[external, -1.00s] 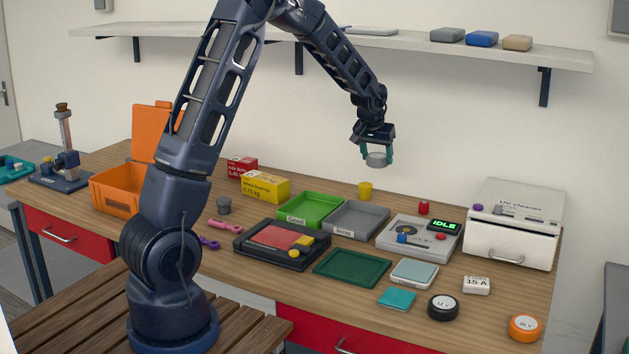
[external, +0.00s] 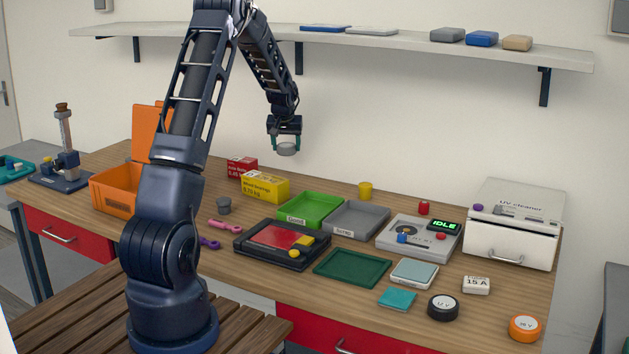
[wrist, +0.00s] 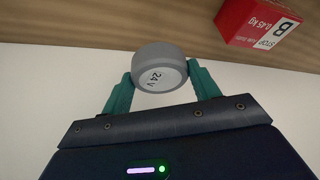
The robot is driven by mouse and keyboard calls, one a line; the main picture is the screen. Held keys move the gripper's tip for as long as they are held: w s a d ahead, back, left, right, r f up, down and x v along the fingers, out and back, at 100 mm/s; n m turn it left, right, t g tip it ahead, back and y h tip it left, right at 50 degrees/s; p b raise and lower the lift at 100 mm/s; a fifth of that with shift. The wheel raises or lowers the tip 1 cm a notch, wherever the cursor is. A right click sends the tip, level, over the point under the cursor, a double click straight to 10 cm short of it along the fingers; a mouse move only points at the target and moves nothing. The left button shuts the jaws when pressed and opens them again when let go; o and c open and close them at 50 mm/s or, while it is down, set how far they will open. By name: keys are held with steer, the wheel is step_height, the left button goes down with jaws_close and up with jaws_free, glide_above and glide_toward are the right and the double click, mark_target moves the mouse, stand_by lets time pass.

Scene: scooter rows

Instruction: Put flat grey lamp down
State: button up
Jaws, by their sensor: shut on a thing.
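The flat grey lamp (external: 288,149) is a short round disc. In the wrist view the lamp (wrist: 159,68) shows a pale face marked "24 V". My gripper (external: 285,145) is shut on it, with a green finger on either side, and it also shows in the wrist view (wrist: 160,80). The lamp hangs in the air above the back of the bench, above and behind the yellow box and the green tray marked "Good".
The green tray (external: 286,222) and the grey tray marked "Scrap" (external: 340,232) stand mid-bench. A yellow box (external: 265,187) and red box (wrist: 255,20) stand at the back. A dark green mat (external: 352,282) looks bare. A wall shelf (external: 200,34) runs behind my arm.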

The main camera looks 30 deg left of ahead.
steer(key=a+n, duration=0.1)
steer(key=a, duration=1.1)
steer(key=n, duration=0.2)
glide_above(213, 169)
steer(key=s, duration=0.1)
steer(key=f, duration=0.2)
steer(key=shift+y, duration=0.5)
steer(key=shift+d+f, duration=0.2)
steer(key=shift+f, duration=1.65)
steer(key=shift+d+f, duration=0.2)
steer(key=shift+f, duration=1.6)
steer(key=shift+s+f+g, duration=0.1)
steer(key=shift+f+g, duration=0.05)
steer(key=shift+g, duration=0.15)
steer(key=o, duration=1)
steer(key=v, duration=1.2)
